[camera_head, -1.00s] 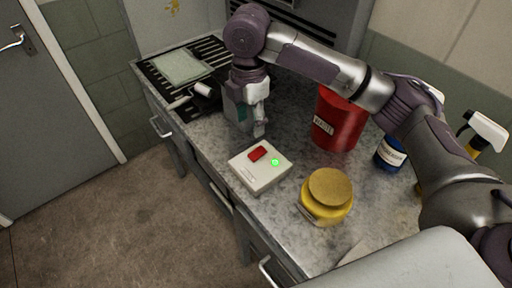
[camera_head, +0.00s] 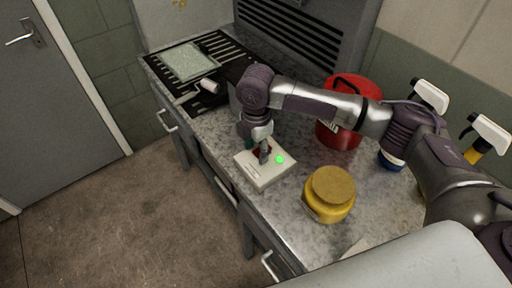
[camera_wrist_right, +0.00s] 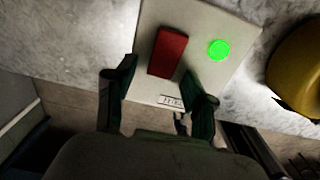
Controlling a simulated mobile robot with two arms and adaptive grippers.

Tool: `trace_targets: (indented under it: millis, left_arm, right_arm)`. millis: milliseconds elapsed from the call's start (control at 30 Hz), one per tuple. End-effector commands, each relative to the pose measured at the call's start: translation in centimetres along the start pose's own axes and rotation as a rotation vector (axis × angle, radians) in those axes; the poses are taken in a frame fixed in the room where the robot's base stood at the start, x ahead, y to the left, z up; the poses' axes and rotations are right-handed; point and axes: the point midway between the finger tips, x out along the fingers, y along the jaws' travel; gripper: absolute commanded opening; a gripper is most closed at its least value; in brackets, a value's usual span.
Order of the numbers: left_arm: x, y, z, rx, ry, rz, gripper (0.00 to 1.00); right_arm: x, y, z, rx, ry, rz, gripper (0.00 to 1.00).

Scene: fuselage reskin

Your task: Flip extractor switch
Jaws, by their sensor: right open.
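The extractor switch box (camera_head: 265,176) is a small cream box on the grey counter. It has a red rocker switch (camera_wrist_right: 168,52) and a lit green lamp (camera_head: 280,159); the lamp also shows in the right wrist view (camera_wrist_right: 219,49). My right gripper (camera_head: 262,158) is over the box at the red switch, pointing down. In the right wrist view its two fingers (camera_wrist_right: 160,98) are apart, either side of the switch's near end, with nothing between them. I cannot tell whether a finger touches the switch. In the head view the gripper partly hides the switch. My left gripper is not in view.
A yellow jar (camera_head: 329,196) stands right of the box. A red bin (camera_head: 340,136) and spray bottles (camera_head: 430,95) stand behind, near my right arm. A black slotted tray (camera_head: 213,60) with a roller (camera_head: 207,86) lies at the far left.

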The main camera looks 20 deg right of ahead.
Motion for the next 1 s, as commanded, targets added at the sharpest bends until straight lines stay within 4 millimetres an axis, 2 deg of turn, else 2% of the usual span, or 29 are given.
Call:
trace_targets:
  millis: [33,333,467,700,833,1000]
  left_arm:
    - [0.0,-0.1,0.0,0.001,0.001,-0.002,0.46]
    - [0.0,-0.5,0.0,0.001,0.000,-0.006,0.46]
    - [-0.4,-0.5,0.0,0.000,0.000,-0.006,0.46]
    - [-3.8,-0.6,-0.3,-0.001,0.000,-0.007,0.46]
    - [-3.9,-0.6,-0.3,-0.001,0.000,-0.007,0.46]
    - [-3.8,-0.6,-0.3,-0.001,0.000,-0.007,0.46]
  right_arm:
    - [0.0,0.0,0.0,0.000,0.000,0.000,0.49]
    - [0.0,0.0,0.0,0.000,0.000,-0.001,0.00]
    - [-0.2,0.0,0.0,0.001,0.010,-0.002,0.00]
    - [-0.8,-0.2,0.6,0.009,0.201,-0.008,0.00]
    - [-0.6,-0.1,0.7,0.004,0.284,-0.004,0.00]
    - [-0.5,0.0,0.7,0.001,0.297,-0.001,0.00]
